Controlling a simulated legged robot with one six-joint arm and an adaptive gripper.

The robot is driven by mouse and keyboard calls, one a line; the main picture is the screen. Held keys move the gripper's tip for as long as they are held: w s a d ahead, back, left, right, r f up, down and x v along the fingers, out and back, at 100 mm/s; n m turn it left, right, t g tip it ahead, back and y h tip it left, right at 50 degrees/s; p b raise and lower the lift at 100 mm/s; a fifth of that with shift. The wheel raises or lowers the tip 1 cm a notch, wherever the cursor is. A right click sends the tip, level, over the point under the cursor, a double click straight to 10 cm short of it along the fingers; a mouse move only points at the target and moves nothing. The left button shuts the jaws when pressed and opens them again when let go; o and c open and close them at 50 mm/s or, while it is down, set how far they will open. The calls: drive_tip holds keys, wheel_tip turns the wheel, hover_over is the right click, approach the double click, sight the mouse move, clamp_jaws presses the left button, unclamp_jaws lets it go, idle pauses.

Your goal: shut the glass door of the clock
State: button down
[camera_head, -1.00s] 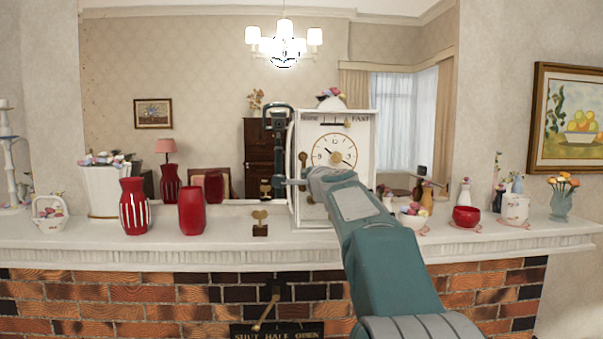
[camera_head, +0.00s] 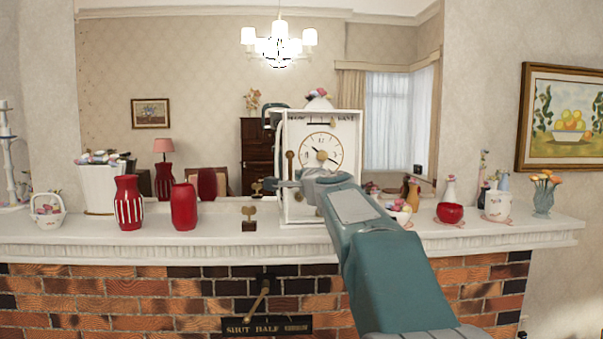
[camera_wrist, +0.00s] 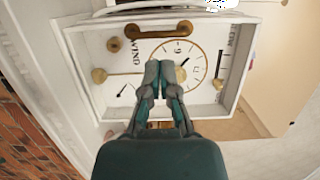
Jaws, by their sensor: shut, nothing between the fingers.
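The clock (camera_head: 345,195) is a white box on the mantel, with a round dial (camera_head: 321,151) and a brass-coloured handle (camera_head: 290,168) along the left of its front. The glass door is hard to make out; its handle (camera_wrist: 159,30) lies close over the front in the wrist view, and I cannot tell whether a gap is left. My gripper (camera_head: 279,185) is shut and empty at the clock's lower left front. In the wrist view my gripper's fingertips (camera_wrist: 160,69) are together before the dial. I cannot tell whether they touch the glass. My arm hides the lower right of the clock.
Red vases (camera_head: 184,207) and a small brass ornament (camera_head: 249,219) stand left of the clock. A red bowl (camera_head: 450,213), a white pot (camera_head: 497,205) and small vases stand to the right. A mirror (camera_head: 200,105) is close behind the clock.

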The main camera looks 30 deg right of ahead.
drive_tip(key=s+a, duration=0.4)
drive_tip(key=s, duration=0.1)
drive_tip(key=shift+s+a, duration=0.15)
drive_tip(key=shift+s, duration=0.2)
drive_tip(key=shift+a, duration=0.1)
drive_tip(key=s+a+f+n+g+y, duration=0.3)
drive_tip(key=s+a+f+n, duration=0.3)
drive_tip(key=a, duration=0.3)
drive_tip(key=s+a+f+n+g+y, duration=0.2)
drive_tip(key=s+a+f+n+y, duration=0.2)
drive_tip(key=a+f+n, duration=0.4)
drive_tip(key=s+a+f+n+g+h, duration=0.2)
drive_tip(key=s+f+n+g, duration=0.4)
drive_tip(key=s+f, duration=1.1)
drive_tip(key=shift+s+a+f+n+g+h, duration=0.2)
drive_tip(key=shift+a+f+n+g+h, duration=0.1)
drive_tip(key=shift+a+n+g, duration=0.15)
